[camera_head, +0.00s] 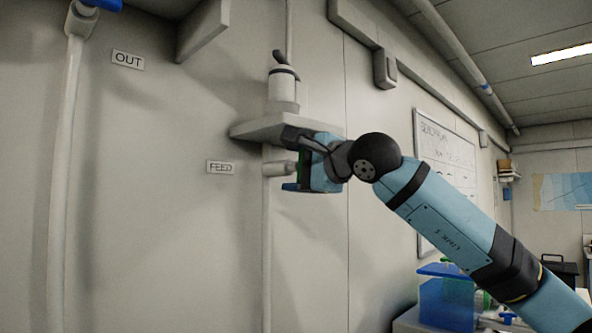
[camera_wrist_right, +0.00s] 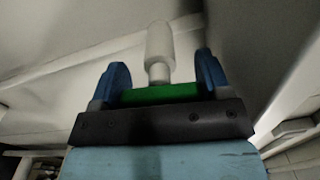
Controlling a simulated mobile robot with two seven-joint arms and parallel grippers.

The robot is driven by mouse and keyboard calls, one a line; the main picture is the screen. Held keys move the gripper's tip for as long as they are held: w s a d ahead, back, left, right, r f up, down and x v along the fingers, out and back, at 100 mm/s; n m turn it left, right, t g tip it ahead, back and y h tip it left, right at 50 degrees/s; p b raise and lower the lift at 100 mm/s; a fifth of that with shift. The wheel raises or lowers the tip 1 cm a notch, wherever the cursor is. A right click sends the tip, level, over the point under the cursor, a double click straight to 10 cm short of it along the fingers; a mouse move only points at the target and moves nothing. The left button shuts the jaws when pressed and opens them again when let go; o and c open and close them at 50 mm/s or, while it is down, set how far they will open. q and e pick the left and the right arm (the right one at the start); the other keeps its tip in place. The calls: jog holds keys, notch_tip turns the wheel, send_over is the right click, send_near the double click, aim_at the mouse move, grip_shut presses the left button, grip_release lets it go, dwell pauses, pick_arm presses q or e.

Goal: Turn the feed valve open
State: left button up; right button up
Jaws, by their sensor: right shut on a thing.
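The feed valve (camera_head: 278,168) is a pale fitting on a vertical pipe, just right of the FEED label (camera_head: 221,167) in the head view. My right gripper (camera_head: 301,172) reaches it from the right and is shut on its green handle. In the right wrist view the green handle (camera_wrist_right: 160,94) lies between the two blue fingers of the right gripper (camera_wrist_right: 163,80), with the pale valve stem (camera_wrist_right: 159,50) beyond it. The gripper hides part of the handle in the head view, and its exact turn angle is hard to tell. My left gripper is not in view.
A wall shelf (camera_head: 250,128) with a white canister (camera_head: 283,88) sits directly above the gripper. A thick pipe (camera_head: 66,180) runs down the left wall by the OUT label (camera_head: 128,60). A blue container (camera_head: 446,300) stands at lower right. The wall below the valve is clear.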

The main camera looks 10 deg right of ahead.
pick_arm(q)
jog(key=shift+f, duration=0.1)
pick_arm(e)
jog(key=shift+n, duration=0.6)
jog(key=o, duration=0.9)
pick_arm(q)
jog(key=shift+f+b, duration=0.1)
jog(key=shift+b, duration=0.6)
pick_arm(e)
jog(key=v, duration=1.4)
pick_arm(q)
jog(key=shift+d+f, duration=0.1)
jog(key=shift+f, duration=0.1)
pick_arm(e)
jog(key=shift+a, duration=0.1)
